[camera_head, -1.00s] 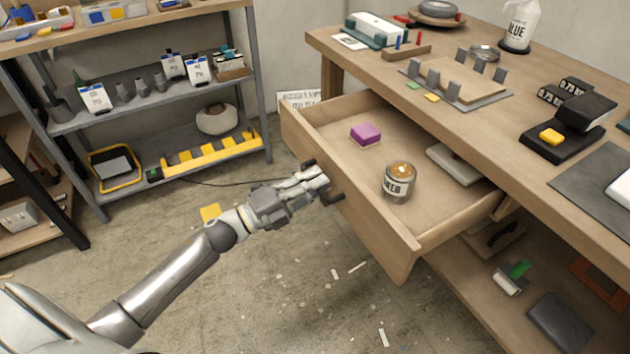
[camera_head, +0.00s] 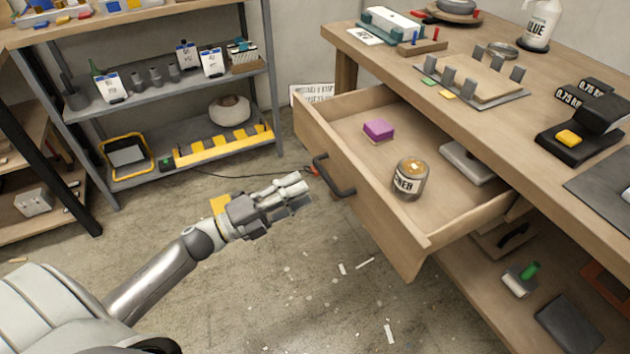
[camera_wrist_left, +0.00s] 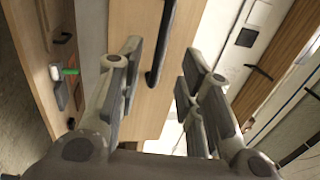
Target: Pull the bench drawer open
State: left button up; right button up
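The bench drawer (camera_head: 425,240) stands pulled out from the wooden bench (camera_head: 440,48). Its dark bar handle (camera_head: 334,178) is on the front panel; it also shows in the left wrist view (camera_wrist_left: 160,45). My right gripper is not in view.
A grey shelf unit (camera_head: 190,145) with boxes and a yellow rack stands at the back left. The bench top holds a glue bottle (camera_head: 541,22) and a black scale (camera_head: 575,140). The floor before the drawer is clear apart from paper scraps.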

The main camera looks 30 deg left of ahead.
pick_arm(q)
jog(key=shift+v, duration=2.3)
